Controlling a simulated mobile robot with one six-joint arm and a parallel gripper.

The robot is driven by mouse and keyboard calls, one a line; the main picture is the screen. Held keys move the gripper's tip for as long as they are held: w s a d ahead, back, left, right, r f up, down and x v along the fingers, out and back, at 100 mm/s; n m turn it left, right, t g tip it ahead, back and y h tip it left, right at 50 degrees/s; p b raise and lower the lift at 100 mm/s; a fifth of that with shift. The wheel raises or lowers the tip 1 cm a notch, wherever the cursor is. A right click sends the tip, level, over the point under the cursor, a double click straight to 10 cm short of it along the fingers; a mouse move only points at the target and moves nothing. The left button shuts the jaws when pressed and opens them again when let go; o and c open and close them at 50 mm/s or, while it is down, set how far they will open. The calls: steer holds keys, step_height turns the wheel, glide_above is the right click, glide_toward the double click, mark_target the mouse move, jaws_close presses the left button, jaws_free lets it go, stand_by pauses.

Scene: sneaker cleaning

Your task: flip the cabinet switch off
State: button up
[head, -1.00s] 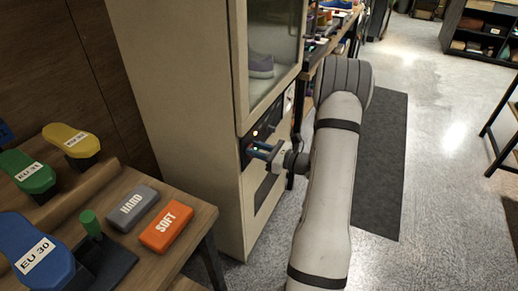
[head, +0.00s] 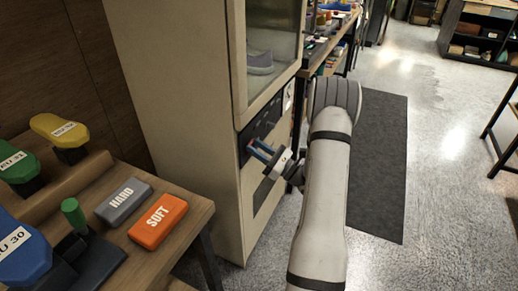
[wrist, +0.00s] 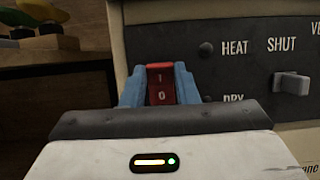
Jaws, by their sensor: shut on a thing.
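The cabinet switch (wrist: 160,86) is a red rocker marked I and 0, on the dark control panel in the wrist view. My gripper (wrist: 158,90) has its blue fingers on either side of the switch, shut on it. In the head view my gripper (head: 261,152) is at the panel (head: 259,130) on the front of the tall beige cabinet (head: 180,90). The switch itself is hidden there by the fingers.
The panel has HEAT, DRY and SHUT labels and a grey slider knob (wrist: 291,83). A glass compartment above holds a shoe (head: 260,62). The wooden bench (head: 190,215) at left carries an orange SOFT block (head: 158,221) and a grey HARD block (head: 124,201).

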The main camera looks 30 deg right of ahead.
steer(key=o, duration=1)
steer(key=shift+d, duration=0.1)
steer(key=v, duration=0.7)
steer(key=shift+s+d+f, duration=0.15)
steer(key=shift+s, duration=0.15)
